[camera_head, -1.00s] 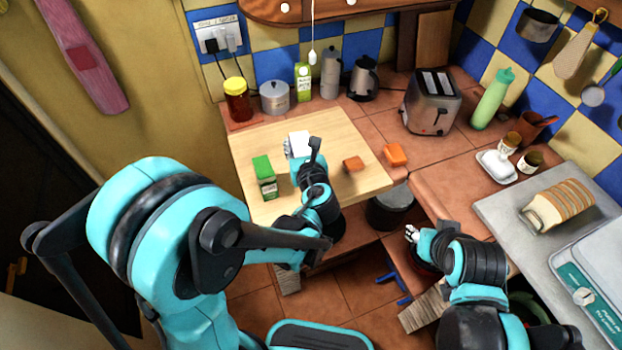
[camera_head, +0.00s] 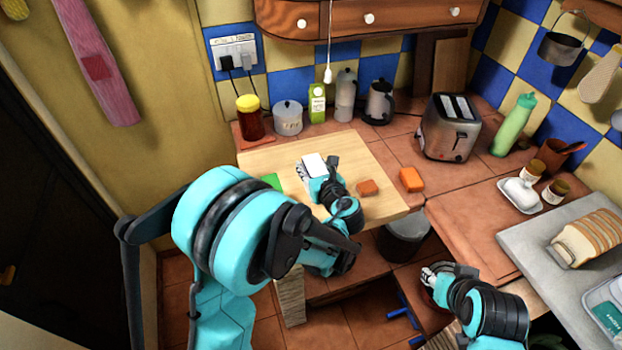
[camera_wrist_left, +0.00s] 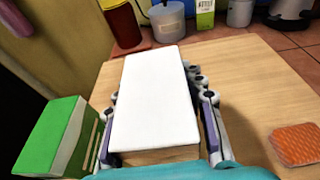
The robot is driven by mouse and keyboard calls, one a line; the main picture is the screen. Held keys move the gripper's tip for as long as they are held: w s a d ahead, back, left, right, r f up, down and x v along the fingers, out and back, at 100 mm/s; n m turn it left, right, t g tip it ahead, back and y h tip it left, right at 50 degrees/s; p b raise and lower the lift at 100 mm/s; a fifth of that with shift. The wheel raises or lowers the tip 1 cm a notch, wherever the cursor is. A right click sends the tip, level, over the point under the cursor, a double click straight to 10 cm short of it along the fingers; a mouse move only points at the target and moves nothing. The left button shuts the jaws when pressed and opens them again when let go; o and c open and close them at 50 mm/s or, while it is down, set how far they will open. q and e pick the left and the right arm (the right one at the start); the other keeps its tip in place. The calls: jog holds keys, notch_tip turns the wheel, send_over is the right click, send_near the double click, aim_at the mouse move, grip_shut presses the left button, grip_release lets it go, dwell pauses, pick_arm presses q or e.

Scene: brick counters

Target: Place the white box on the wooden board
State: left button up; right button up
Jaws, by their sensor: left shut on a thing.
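The white box (camera_wrist_left: 155,98) is between the fingers of my left gripper in the left wrist view. It also shows in the head view (camera_head: 314,165), over the wooden board (camera_head: 376,160). My left gripper (camera_head: 304,171) is shut on the box, with a finger on each side of it. The fingers and box hide the board beneath, so I cannot tell whether the box touches it. My right gripper (camera_head: 428,275) is low, right of the board and apart from it; its fingers are too small to read.
A green box (camera_wrist_left: 55,138) stands close left of the white box. A jar (camera_head: 249,117), pot (camera_head: 288,118) and carton (camera_head: 317,103) stand behind the board.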

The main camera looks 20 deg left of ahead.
pick_arm(q)
jog(key=shift+f+b, duration=0.95)
jog(key=shift+f, duration=1)
jog(key=shift+f, duration=0.2)
jog(key=o, duration=1.2)
jog(key=shift+r, duration=0.1)
jog(key=shift+r, duration=0.1)
jog(key=shift+s+d+r, duration=0.1)
jog(key=shift+s+d, duration=0.05)
jog(key=shift+s, duration=0.05)
jog(key=p+v, duration=0.2)
jog(key=v, duration=0.9)
jog(key=shift+s+d+r+p, duration=0.15)
jog(key=shift+s+p, duration=0.1)
jog(key=shift+p, duration=0.15)
